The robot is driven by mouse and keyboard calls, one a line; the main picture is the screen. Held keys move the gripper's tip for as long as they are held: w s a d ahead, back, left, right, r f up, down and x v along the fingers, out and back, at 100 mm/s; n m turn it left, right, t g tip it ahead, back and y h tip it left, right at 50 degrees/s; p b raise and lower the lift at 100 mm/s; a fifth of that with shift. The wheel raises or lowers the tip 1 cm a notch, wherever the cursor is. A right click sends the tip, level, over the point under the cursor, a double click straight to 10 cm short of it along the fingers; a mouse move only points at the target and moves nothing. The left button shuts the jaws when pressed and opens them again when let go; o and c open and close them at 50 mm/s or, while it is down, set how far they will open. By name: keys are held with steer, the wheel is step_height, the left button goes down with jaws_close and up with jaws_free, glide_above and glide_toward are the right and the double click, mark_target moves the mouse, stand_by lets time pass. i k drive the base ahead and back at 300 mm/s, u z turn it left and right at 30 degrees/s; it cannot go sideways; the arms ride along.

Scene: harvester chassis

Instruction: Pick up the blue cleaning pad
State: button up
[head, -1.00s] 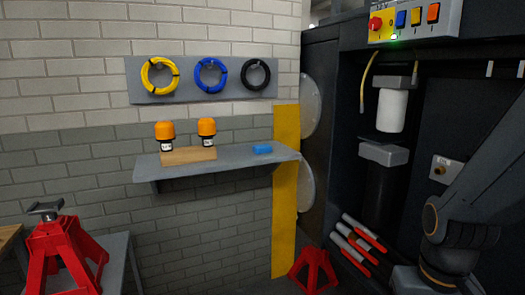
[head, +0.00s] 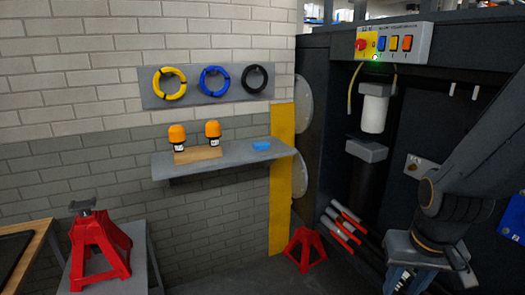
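The blue cleaning pad (head: 261,145) is a small flat blue block. It lies on the right part of a grey wall shelf (head: 230,158), near the shelf's right end. Nothing touches it from above. My arm shows at the right of the head view, well apart from the pad. My gripper's fingers cannot be made out in this view.
Two orange-capped bottles (head: 177,135) stand on a wooden block left of the pad. Cable coils (head: 214,80) hang above the shelf. A red jack stand (head: 100,250) is on a bench at left; another (head: 305,250) is on the floor. A dark cabinet (head: 325,110) stands right.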

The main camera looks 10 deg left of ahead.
mark_target(261, 145)
steer(key=k, duration=0.7)
steer(key=u, duration=0.95)
steer(key=i, duration=3.25)
steer(key=z, duration=0.95)
